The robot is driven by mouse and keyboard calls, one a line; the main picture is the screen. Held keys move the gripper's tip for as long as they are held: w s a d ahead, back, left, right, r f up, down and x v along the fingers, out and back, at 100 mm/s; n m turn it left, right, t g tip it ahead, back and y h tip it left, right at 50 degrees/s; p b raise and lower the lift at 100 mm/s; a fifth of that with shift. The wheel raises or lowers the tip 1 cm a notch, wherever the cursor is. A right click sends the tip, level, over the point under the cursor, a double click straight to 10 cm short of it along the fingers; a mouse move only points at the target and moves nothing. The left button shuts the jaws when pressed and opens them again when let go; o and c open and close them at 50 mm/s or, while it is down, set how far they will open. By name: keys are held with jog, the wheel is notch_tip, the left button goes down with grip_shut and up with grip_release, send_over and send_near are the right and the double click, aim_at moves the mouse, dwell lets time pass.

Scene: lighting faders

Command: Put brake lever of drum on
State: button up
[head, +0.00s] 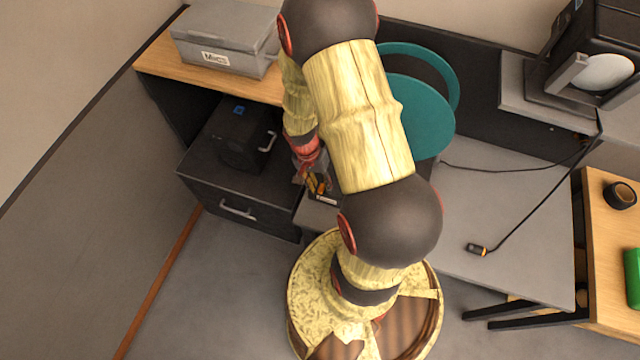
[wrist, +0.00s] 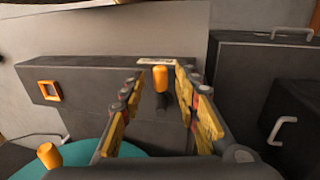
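A short lever with an orange tip and dark stem (wrist: 160,79) stands out from a dark grey panel (wrist: 95,82), below a small white label. In the wrist view my gripper (wrist: 159,88) is open, one yellow-and-black finger on each side of the lever, with gaps showing between. In the head view my gripper (head: 317,184) is low beside the bench's left end; the lever is too small to make out there. A teal drum (head: 418,118) stands partly behind my arm; its edge also shows in the wrist view (wrist: 82,152). An orange knob (wrist: 50,156) is near it.
An orange square frame (wrist: 48,91) is on the panel's left. Dark cases (head: 240,135) with handles stand left of my gripper. A grey bin (head: 228,38) sits on the wooden top. A cabled black handset (head: 477,249) lies on the grey bench (head: 510,215). Floor at left is clear.

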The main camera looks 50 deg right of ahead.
notch_tip(320, 180, up, 12)
jog(key=w, duration=0.2)
jog(key=shift+a, duration=0.45)
jog(key=shift+w+f, duration=0.1)
jog(key=shift+f, duration=0.05)
dwell(0.3)
